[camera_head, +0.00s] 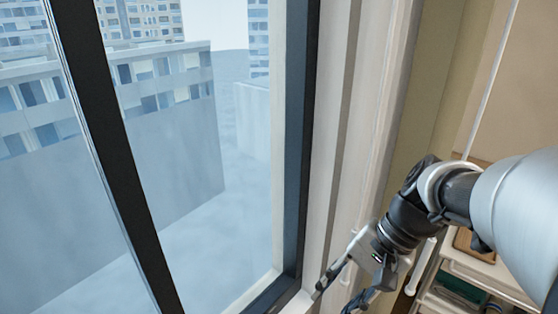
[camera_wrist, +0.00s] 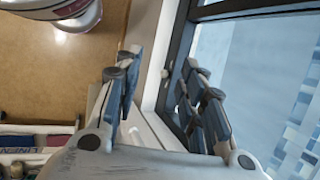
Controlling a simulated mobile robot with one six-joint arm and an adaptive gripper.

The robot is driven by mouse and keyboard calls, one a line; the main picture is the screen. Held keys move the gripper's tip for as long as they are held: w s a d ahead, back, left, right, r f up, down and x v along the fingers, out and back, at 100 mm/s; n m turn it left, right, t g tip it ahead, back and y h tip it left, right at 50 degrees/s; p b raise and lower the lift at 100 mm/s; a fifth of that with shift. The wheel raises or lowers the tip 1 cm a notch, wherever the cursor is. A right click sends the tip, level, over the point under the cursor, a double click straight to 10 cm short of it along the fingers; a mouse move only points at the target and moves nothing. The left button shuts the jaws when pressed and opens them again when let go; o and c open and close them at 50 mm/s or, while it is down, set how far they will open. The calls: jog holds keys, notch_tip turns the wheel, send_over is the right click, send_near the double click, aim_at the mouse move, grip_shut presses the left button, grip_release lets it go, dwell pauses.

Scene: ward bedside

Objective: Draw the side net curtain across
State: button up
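The pale net curtain (camera_head: 372,110) hangs in narrow upright folds, gathered at the right side of the window in the head view. My gripper (camera_head: 334,298) reaches down and left in front of its lower part, with its fingertips near the window's lower right corner. In the wrist view my gripper (camera_wrist: 158,68) has its two fingers wide apart. A pale upright strip shows between and beyond them; I cannot tell whether it is curtain or window surround. Nothing is visibly held. The curtain's lower edge is out of view or hidden by my arm.
The window glass (camera_head: 190,150) fills the left, with dark frame bars (camera_head: 299,130) and buildings outside. A white shelf unit (camera_head: 490,275) with items stands at lower right, close to my arm. A thin white rod or cord (camera_head: 493,75) runs up the tan wall.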

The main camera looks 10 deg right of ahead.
jog(key=w+d+f+m+t+y, duration=0.25)
jog(key=d+m+t, duration=0.2)
jog(key=d, duration=0.35)
jog(key=w+d+f+m+t+y, duration=0.2)
jog(key=d+f+m+t+y, duration=0.15)
jog(key=d+m, duration=0.35)
jog(key=w+d+f+m+t+y, duration=0.25)
jog(key=d+m, duration=0.25)
jog(key=d, duration=0.5)
jog(key=x, duration=1.7)
jog(key=shift+f+t, duration=0.3)
jog(key=shift+t, duration=0.05)
jog(key=shift+c, duration=0.6)
grip_shut()
